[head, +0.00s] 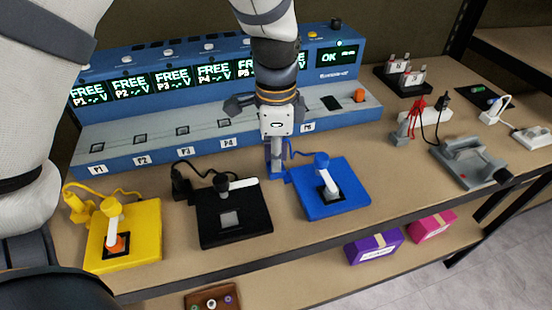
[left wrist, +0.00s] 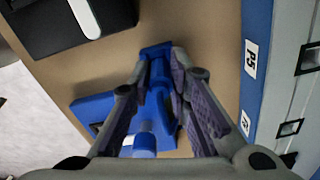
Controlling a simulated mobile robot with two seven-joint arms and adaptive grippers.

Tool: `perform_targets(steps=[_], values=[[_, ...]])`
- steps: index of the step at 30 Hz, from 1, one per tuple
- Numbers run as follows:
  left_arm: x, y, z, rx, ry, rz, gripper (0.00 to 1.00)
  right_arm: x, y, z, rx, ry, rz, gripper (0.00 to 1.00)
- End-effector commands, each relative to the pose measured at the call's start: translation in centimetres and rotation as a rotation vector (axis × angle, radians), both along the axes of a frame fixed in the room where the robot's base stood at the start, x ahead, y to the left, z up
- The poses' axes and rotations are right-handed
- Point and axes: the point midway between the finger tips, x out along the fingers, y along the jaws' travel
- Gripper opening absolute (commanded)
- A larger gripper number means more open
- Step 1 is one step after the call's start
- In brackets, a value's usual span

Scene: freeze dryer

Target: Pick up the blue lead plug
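The blue lead plug (head: 277,173) stands upright on the bench, left of the blue pad (head: 350,197) it belongs to. Its blue body also shows between the fingers in the left wrist view (left wrist: 156,74). My left gripper (head: 276,158) reaches down from above, with its fingers on either side of the plug. In the left wrist view the fingertips (left wrist: 160,62) are close together and the plug fills the gap between them. The plug's lower part is partly hidden by the fingers. My right gripper is not in view.
A black pad (head: 253,222) and a yellow pad (head: 150,220) lie to the left. The blue tester (head: 160,150) with numbered slots and displays stands behind. A grey clamp device (head: 470,160) lies to the right. Purple and pink boxes (head: 374,247) sit on the lower shelf. The bench's front edge is close.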

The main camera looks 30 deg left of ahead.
Motion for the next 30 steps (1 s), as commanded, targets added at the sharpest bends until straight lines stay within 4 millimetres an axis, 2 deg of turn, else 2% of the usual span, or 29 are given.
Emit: perform_targets(steps=[13, 17, 19, 24, 26, 28, 30], values=[[0.0, 0.0, 0.4, -0.001, -0.001, 0.000, 0.00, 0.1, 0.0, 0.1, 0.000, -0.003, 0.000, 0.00], [0.1, 0.0, 2.1, -0.002, -0.005, 0.000, 0.00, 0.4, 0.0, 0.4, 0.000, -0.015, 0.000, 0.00], [0.1, 0.0, 3.8, -0.001, -0.008, 0.000, 0.00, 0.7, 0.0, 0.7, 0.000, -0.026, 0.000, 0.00], [-3.1, -2.0, 8.6, 0.000, -0.022, -0.003, 0.00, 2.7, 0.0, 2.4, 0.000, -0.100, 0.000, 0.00], [-4.3, -2.7, 9.8, 0.001, -0.014, -0.002, 0.00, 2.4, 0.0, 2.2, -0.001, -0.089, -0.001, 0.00], [-6.4, -3.9, 10.5, 0.002, -0.006, -0.004, 0.00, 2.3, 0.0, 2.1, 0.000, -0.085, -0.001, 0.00], [-7.4, -4.5, 10.4, -0.011, 0.019, -0.004, 0.00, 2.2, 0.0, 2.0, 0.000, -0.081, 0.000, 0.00]])
